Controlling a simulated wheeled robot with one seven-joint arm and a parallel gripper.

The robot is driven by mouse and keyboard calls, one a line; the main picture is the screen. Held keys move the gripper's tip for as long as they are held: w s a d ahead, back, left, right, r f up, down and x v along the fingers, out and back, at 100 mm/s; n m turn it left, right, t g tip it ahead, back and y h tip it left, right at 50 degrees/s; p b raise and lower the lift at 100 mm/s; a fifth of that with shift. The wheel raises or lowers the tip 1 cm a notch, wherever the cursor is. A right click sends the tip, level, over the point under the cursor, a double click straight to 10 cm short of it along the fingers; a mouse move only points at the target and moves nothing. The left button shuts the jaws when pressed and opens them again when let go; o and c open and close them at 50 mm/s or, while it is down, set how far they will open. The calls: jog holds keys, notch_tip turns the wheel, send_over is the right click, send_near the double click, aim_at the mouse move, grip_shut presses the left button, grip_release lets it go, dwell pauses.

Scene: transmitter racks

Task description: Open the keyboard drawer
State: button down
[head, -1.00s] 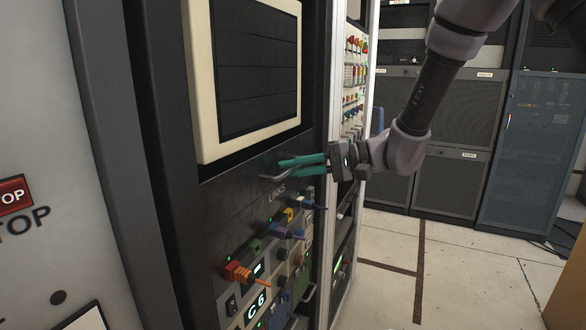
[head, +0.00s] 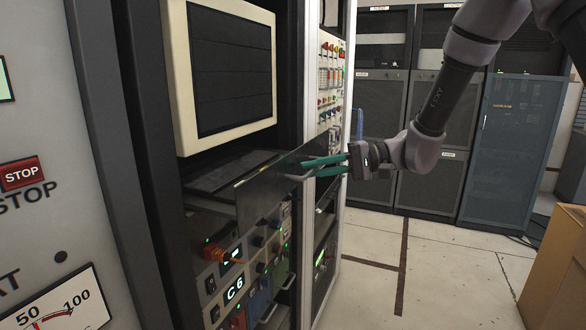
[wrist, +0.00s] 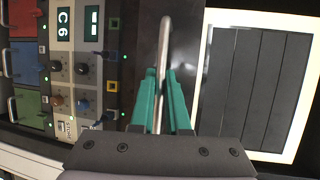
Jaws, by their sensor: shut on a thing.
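The keyboard drawer (head: 268,195) is a dark tray in the rack below a cream-framed screen. Its front panel stands out from the rack, and part of the dark inside shows behind it. My gripper (head: 318,167) has green fingers and is at the drawer's handle on the right of the front panel. In the wrist view my gripper (wrist: 162,100) is shut on the metal bar handle (wrist: 163,60), which runs between the two green fingers. In the head view the fingers hide most of the handle.
The cream-framed screen (head: 232,75) is above the drawer. Below it is a panel with cables, knobs and a C6 display (head: 234,290). A cardboard box (head: 553,265) stands at the right. The floor (head: 440,265) between is clear.

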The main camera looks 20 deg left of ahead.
jog(key=d, duration=0.8)
jog(key=shift+s+d, duration=0.35)
jog(key=shift+s, duration=0.05)
jog(key=c, duration=0.9)
grip_release()
jog(key=shift+w, duration=0.1)
jog(key=v, duration=1)
jog(key=shift+d+r, duration=0.1)
jog(key=shift+d, duration=0.25)
